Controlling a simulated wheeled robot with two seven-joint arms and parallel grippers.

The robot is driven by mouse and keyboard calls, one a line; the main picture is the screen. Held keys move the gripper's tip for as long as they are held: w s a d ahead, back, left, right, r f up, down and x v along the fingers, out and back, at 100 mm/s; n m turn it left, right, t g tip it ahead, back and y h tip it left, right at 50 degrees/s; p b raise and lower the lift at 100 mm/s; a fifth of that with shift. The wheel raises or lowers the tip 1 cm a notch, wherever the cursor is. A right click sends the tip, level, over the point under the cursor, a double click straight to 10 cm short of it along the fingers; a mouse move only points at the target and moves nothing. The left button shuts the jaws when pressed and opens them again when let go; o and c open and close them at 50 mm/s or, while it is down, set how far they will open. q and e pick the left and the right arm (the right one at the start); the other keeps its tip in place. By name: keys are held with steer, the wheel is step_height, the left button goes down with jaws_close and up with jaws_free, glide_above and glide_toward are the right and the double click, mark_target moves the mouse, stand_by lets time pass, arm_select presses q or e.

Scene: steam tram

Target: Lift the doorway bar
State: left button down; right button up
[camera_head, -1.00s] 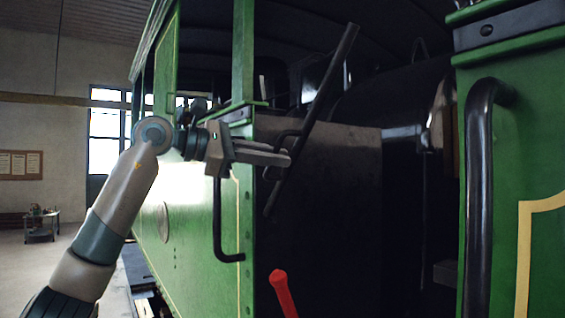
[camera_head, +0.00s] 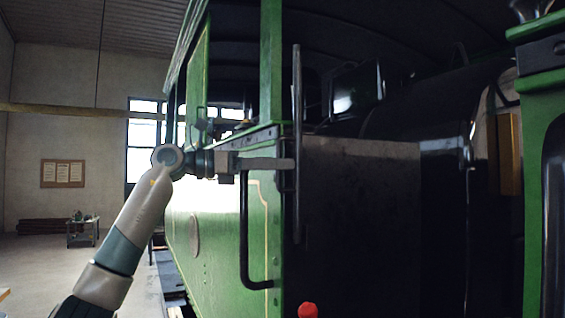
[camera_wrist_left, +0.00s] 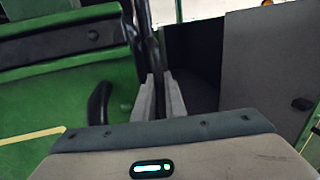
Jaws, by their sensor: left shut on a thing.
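The doorway bar (camera_head: 297,85) is a long, thin dark rod at the left edge of the tram's cab doorway. It stands nearly upright. My left gripper (camera_head: 284,163) is shut on it around its middle, coming in from the left past the green door post. In the left wrist view the bar (camera_wrist_left: 146,35) runs down between the two grey fingers (camera_wrist_left: 160,98). The finger tips partly hide the bar's mount in the head view. My right gripper does not show.
A black handrail (camera_head: 244,240) is on the green cab side below my left gripper. A red knob (camera_head: 307,310) shows at the bottom edge. A dark panel (camera_head: 360,225) stands right of the bar. A green panel (camera_head: 533,150) bounds the doorway at right.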

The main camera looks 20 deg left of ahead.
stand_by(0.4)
arm_select(q)
steer(key=c, duration=1.8)
jaws_free()
steer(key=shift+w+a, duration=0.1)
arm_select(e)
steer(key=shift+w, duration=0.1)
